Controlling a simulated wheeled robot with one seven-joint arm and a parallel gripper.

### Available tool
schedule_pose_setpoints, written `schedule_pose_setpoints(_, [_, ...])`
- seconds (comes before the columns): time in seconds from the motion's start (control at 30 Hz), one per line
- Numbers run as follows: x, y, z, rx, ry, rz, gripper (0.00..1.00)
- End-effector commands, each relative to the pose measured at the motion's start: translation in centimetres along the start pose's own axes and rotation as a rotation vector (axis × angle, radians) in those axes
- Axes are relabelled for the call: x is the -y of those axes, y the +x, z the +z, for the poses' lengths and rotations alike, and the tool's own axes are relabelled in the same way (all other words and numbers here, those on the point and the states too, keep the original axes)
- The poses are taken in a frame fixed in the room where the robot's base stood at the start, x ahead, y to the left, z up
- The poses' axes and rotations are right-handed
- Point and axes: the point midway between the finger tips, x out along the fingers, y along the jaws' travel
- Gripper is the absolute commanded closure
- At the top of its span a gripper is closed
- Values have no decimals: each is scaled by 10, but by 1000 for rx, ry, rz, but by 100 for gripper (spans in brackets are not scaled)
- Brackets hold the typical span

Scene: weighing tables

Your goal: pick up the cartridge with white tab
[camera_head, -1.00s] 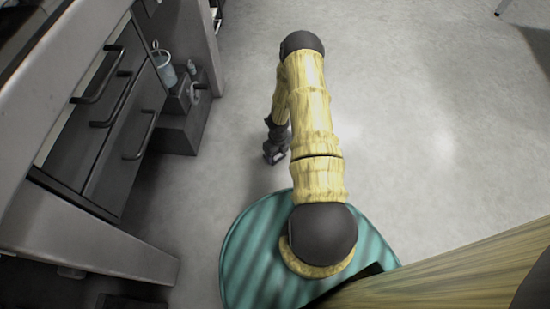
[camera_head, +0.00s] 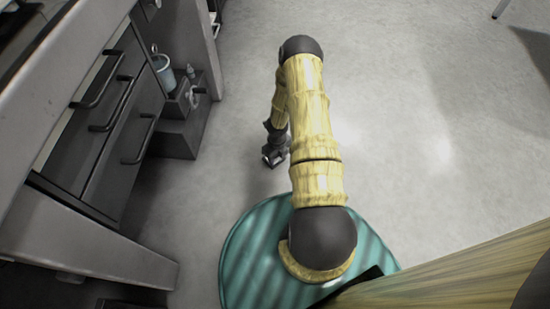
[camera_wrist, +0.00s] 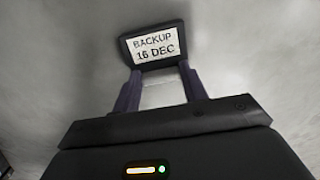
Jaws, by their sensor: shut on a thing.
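My gripper (camera_wrist: 161,92) is shut on a dark cartridge (camera_wrist: 124,47), which is held between the two fingertips in the wrist view. The cartridge carries a white label (camera_wrist: 154,47) reading "BACKUP 16 DEC". Whether it has a white tab cannot be told from this view. In the head view my gripper (camera_head: 276,156) hangs over bare floor, left of my arm, and the cartridge there is too small and dark to make out.
A grey bench with drawers (camera_head: 112,110) stands at the left. Beside it, a dark stepped stand (camera_head: 182,135) holds a cup (camera_head: 164,72) and a small bottle (camera_head: 191,72).

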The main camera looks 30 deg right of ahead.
Motion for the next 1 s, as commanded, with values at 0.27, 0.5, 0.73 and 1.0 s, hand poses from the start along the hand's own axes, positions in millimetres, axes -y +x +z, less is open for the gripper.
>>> schedule_pose_setpoints(0.27, [0, -16, 0, 0, -1, 0, 84])
schedule_pose_setpoints(0.5, [0, -55, 0, 0, 0, -1, 84])
schedule_pose_setpoints(0.73, [0, -89, 0, 0, 0, 1, 84])
schedule_pose_setpoints(1.0, [0, -101, 0, 0, 1, 0, 84])
